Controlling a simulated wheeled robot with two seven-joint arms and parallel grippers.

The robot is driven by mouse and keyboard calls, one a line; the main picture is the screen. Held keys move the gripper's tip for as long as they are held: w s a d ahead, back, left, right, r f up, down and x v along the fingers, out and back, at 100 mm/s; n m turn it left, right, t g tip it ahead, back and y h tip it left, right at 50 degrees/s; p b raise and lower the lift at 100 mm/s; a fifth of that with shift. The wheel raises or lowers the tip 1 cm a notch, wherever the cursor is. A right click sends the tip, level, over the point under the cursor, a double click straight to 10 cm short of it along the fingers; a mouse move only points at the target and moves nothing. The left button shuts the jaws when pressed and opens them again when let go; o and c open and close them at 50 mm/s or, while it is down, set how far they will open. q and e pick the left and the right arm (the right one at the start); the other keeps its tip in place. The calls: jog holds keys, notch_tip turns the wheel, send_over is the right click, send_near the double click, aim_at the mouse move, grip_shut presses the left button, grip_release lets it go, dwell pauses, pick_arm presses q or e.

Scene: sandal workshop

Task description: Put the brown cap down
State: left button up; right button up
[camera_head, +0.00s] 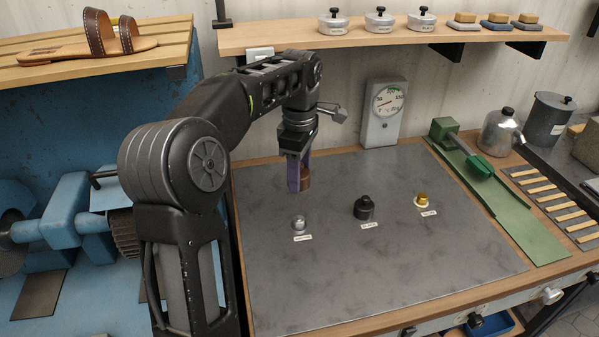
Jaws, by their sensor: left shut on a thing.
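My left gripper (298,172) points down above the back left part of the grey work mat (420,265). Its purplish fingers are shut on the brown cap (307,177), which is partly hidden by them. The cap appears held above the mat, behind a small silver piece (298,222). My right gripper is not in view.
A black knobbed piece (364,207) and a small gold piece (422,200) stand on the mat with labels. A dial gauge (385,110) stands behind. A green tool (490,190) borders the right side. A shelf (400,32) hangs above. The mat's front is clear.

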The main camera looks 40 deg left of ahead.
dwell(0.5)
pick_arm(q)
jog(key=w+d+f+m, duration=0.1)
jog(key=d+f+m, duration=0.3)
jog(key=d+m, duration=0.2)
jog(key=w+d+f+m, duration=0.1)
jog(key=d+f+m, duration=0.3)
jog(key=d+m, duration=0.3)
jog(key=w+d+f+m, duration=0.1)
jog(key=d+f+m, duration=0.3)
jog(key=d+m, duration=0.3)
jog(key=shift+w+d, duration=0.15)
jog(key=shift+w, duration=0.25)
jog(key=shift+d+f+m, duration=0.2)
jog(key=shift+d+m, duration=0.3)
jog(key=shift+m, duration=0.3)
jog(key=shift+s, duration=0.1)
